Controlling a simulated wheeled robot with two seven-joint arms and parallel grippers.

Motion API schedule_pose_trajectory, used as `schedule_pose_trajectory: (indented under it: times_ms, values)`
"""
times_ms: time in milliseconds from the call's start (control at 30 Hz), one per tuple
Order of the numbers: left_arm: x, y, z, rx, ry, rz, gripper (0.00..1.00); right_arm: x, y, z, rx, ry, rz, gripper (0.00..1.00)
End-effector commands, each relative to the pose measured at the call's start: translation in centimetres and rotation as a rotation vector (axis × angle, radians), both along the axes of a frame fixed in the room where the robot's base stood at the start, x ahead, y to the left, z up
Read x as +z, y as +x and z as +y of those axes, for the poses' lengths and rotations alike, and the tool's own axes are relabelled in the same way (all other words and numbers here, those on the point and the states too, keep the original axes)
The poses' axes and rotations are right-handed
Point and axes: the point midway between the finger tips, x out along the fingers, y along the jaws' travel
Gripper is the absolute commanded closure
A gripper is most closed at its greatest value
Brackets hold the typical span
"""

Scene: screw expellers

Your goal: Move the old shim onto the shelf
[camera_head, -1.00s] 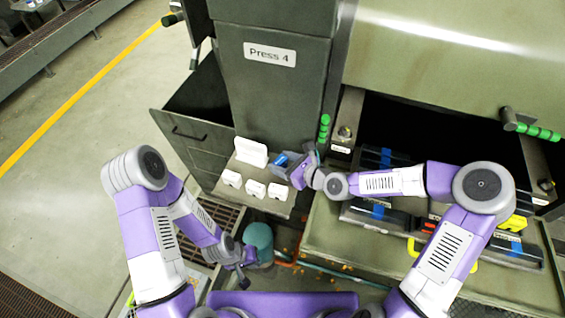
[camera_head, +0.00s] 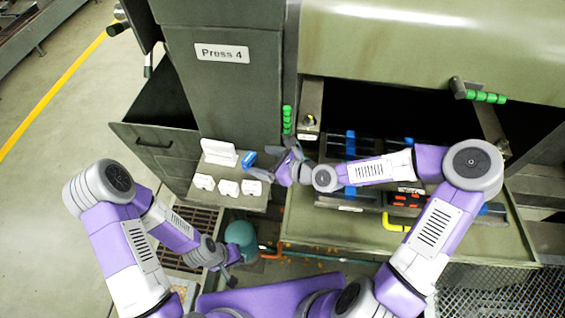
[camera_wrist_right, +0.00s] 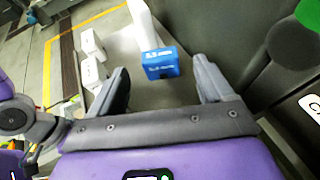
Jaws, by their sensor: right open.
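A blue block with white lettering, likely the old shim (camera_head: 249,158), sits on the small grey shelf (camera_head: 232,172) beside the Press 4 column. In the right wrist view the blue block (camera_wrist_right: 161,64) rests on the shelf (camera_wrist_right: 150,96), just beyond and between my fingertips, with no contact visible. My right gripper (camera_head: 273,163) is open and empty at the shelf's right side; its two fingers also show in the wrist view (camera_wrist_right: 163,84). My left gripper (camera_head: 228,274) hangs low near the teal bucket, away from the shelf; its jaws are too small to read.
A white upright holder (camera_head: 220,153) and several small white blocks (camera_head: 227,187) share the shelf. The Press 4 column (camera_head: 226,85) rises behind. The press bed (camera_head: 310,221) with dark, blue-marked parts lies right. A teal bucket (camera_head: 240,236) stands below the shelf.

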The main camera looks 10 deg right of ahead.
Motion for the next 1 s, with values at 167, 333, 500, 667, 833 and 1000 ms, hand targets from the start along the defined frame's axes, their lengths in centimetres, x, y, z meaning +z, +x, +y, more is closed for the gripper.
schedule_pose_trajectory:
  times_ms: [167,333,500,667,833,1000]
  values:
    - [0.9,0.0,0.0,0.000,0.000,0.000,1.00,1.2,-1.6,-2.1,-0.004,0.000,0.003,0.20]
    - [1.6,0.0,0.0,0.000,0.000,0.000,1.00,2.0,-3.0,-3.6,-0.003,0.000,0.001,0.20]
    - [2.1,0.0,0.0,0.000,0.000,0.000,1.00,2.5,-3.9,-4.5,-0.002,0.000,0.002,0.20]
    - [2.3,0.0,0.0,0.000,0.000,0.000,1.00,2.7,-4.3,-4.9,0.000,-0.001,-0.001,0.20]
    - [2.3,0.0,0.0,0.000,0.000,0.000,1.00,2.7,-4.3,-4.9,0.002,-0.001,-0.001,0.20]
    - [2.3,0.0,0.0,0.000,0.000,0.000,1.00,2.8,-4.3,-4.9,0.002,-0.001,-0.001,0.20]
